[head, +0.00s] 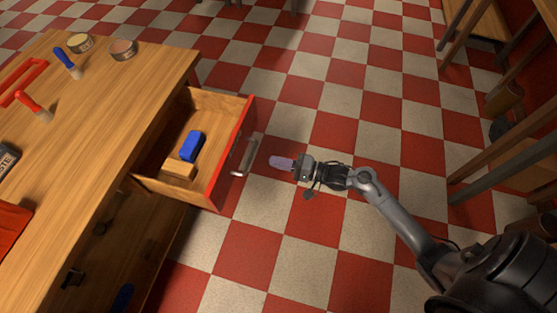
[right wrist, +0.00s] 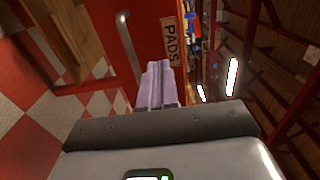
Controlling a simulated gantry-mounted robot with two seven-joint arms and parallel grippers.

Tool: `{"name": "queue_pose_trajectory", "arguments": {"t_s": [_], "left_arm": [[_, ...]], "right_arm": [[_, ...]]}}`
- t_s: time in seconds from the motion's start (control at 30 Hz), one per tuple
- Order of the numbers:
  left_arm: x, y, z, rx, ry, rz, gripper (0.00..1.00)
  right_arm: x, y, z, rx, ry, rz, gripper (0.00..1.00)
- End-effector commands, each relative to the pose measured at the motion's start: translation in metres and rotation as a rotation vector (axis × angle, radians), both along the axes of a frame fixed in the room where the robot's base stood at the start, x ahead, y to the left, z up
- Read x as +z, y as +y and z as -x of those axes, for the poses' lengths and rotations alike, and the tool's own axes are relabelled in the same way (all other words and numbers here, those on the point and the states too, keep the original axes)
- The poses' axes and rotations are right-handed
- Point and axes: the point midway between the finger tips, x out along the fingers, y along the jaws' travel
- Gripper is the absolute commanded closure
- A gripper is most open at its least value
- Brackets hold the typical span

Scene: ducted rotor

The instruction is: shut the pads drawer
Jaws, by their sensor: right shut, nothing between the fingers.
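The pads drawer (head: 226,153) is pulled open from the wooden workbench, with a red front and a metal bar handle (head: 245,156). Inside it lie a blue block (head: 191,146) and a tan block (head: 180,169). My right gripper (head: 272,162) is shut and empty, just right of the handle, apart from it and pointing at the drawer front. In the right wrist view its pale fingers (right wrist: 157,85) are together, with the handle (right wrist: 128,48) to their left and a "PADS" label (right wrist: 171,42) beyond. My left gripper is not in view.
The workbench top (head: 120,90) holds two round tins (head: 80,43), a blue-handled tool (head: 68,63) and a red-handled tool (head: 34,106). The checkered floor (head: 270,240) is open around my right arm. Wooden furniture (head: 500,140) stands at the right.

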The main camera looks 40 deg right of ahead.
Motion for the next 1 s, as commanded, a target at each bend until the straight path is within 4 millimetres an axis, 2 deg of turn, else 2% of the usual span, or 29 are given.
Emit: {"name": "queue_pose_trajectory", "arguments": {"t_s": [0.3, 0.5, 0.73, 1.0], "left_arm": [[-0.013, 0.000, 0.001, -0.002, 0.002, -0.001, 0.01], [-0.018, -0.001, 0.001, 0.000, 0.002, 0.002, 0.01], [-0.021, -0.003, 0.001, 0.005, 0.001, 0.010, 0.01], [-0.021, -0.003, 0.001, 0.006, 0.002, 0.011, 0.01]], "right_arm": [[-0.001, 0.036, -0.049, 0.000, -0.004, -0.002, 1.00], [-0.001, 0.054, -0.074, 0.000, -0.004, 0.000, 1.00], [0.000, 0.066, -0.089, -0.001, -0.002, 0.000, 1.00], [0.000, 0.068, -0.092, -0.001, -0.001, 0.001, 1.00]]}}
